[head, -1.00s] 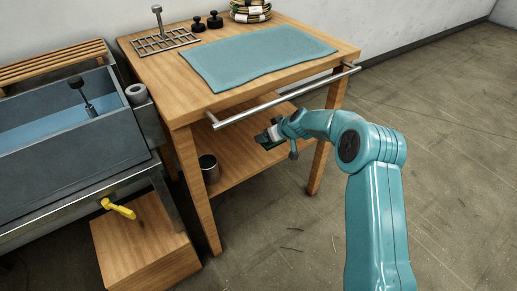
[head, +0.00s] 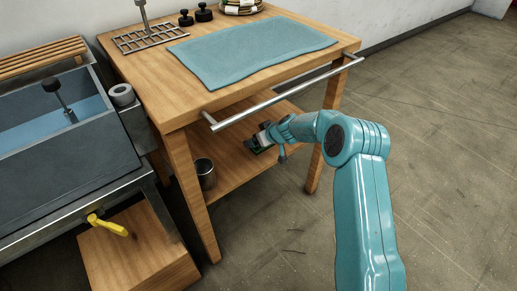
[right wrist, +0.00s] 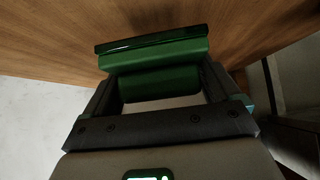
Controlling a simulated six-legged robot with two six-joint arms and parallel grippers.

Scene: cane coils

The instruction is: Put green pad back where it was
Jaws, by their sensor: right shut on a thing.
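The green pad (right wrist: 155,62) is a dark green block with a flat, wider plate on its far side. My right gripper (right wrist: 158,88) is shut on it, with a dark finger on each side. In the head view the pad (head: 259,150) is small and partly hidden by my right gripper (head: 263,139). It is at the lower shelf (head: 232,170) of the wooden table, below the tabletop's front bar. I cannot tell whether the pad touches the shelf. My left gripper is out of view.
A metal cup (head: 205,173) stands on the shelf left of the pad. A blue mat (head: 255,50) covers much of the tabletop. A grey tank (head: 60,140) stands at left.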

